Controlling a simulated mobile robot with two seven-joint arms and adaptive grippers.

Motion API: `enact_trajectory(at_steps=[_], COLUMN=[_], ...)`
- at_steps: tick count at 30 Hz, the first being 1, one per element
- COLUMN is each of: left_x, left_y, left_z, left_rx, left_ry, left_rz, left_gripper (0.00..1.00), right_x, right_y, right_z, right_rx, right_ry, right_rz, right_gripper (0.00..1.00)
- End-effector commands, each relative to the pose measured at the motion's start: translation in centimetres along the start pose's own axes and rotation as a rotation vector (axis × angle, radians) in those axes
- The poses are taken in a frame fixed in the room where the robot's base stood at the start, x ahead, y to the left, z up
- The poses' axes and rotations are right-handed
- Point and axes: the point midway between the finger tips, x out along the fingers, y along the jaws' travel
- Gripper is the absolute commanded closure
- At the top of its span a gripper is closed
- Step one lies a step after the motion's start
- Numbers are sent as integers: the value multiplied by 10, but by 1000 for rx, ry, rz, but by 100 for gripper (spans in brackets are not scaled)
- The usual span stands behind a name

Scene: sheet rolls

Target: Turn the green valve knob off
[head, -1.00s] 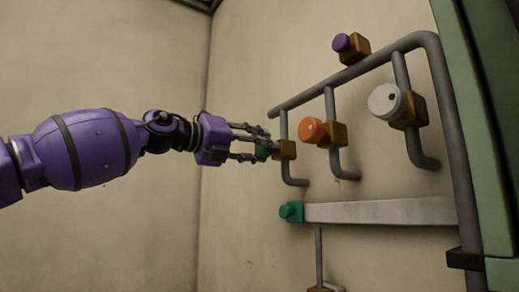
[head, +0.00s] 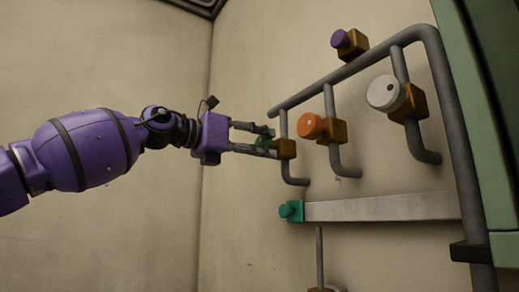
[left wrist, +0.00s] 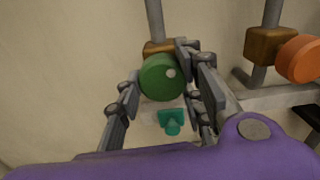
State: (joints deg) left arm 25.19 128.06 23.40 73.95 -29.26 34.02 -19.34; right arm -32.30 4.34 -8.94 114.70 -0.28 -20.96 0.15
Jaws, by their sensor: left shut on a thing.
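The green valve knob (head: 263,142) sits on a brown valve block (head: 286,149) at the left end of the pipework. It also shows in the left wrist view (left wrist: 162,77), round, with a pale dot at its upper right. My left gripper (head: 265,141) reaches in from the left and is shut on the green knob, with one finger on either side of it. In the left wrist view the gripper (left wrist: 160,85) has its fingers left and right of the knob. My right gripper is not in view.
An orange knob (head: 310,126), a white knob (head: 386,93) and a purple knob (head: 341,40) are on valves to the right and above. A teal fitting (head: 290,211) ends a grey bar (head: 380,207) below. A green panel (head: 480,110) stands at the right edge.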

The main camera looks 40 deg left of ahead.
Motion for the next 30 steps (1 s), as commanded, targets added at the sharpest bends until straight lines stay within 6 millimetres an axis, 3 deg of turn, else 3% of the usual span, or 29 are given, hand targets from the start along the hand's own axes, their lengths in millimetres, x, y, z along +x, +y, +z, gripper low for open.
enact_trajectory(at_steps=[18, 30], left_x=[1, 0], left_y=[2, 2], left_z=[0, 2], left_rx=[567, 803], left_ry=[5, 3], left_rz=[1, 1], left_gripper=[91, 91], right_x=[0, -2], right_y=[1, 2], right_z=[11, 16], right_rx=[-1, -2], right_ry=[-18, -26], right_rz=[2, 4], right_gripper=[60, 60])
